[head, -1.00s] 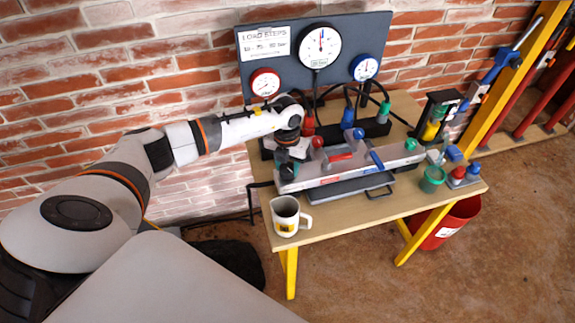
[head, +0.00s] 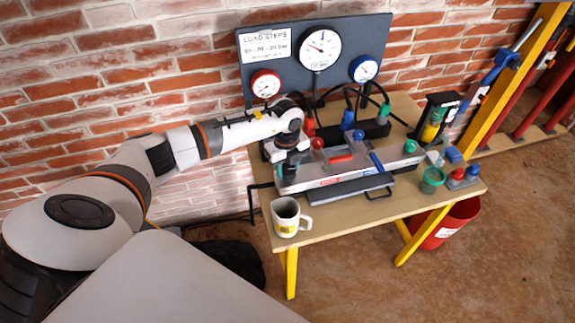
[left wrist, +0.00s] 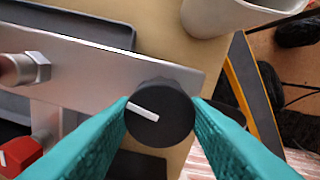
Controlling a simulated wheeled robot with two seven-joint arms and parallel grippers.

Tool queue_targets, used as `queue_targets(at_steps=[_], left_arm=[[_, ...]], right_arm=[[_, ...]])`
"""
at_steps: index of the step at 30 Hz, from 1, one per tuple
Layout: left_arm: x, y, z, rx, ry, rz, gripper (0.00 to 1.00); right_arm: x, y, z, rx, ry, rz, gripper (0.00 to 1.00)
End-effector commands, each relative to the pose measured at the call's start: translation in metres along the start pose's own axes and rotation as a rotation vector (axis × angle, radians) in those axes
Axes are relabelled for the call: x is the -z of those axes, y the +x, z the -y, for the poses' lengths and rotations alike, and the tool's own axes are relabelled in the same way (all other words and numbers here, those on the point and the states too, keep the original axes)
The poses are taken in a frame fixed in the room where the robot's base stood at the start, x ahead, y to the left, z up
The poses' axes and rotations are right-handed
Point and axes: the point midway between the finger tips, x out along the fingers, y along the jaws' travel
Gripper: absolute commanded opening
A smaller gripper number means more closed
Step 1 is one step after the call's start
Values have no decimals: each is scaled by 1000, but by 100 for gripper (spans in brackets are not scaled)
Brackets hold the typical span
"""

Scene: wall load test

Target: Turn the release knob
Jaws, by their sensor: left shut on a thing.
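The release knob (left wrist: 168,122) is a round black knob with a white pointer line. It sits at the end of a grey metal bar (left wrist: 100,75) in the left wrist view. The teal fingers of my left gripper (left wrist: 160,116) are on either side of it, shut on it. The white line points to the left and slightly up in that view. In the head view, my left gripper (head: 288,170) is at the left end of the grey bench rig (head: 335,171), and it hides the knob there. My right gripper is not in view.
A white mug (head: 286,222) stands close in front of the gripper. A gauge board (head: 290,62) with a large gauge (head: 320,47) and two smaller ones stands behind. A green cup (head: 432,180) is at the right. The table's front edge is mostly clear.

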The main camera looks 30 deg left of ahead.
Motion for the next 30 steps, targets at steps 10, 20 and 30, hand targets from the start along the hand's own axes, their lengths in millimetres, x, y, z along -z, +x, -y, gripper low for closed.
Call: queue_targets(at_steps=[10,20,30], left_arm=[[1,-1,0,-2,-182,-5,18],[1,-1,0,-3,-232,-6,18],[1,-1,0,-3,-234,-5,43]], right_arm=[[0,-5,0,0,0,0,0],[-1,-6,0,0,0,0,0],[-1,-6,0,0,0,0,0]])
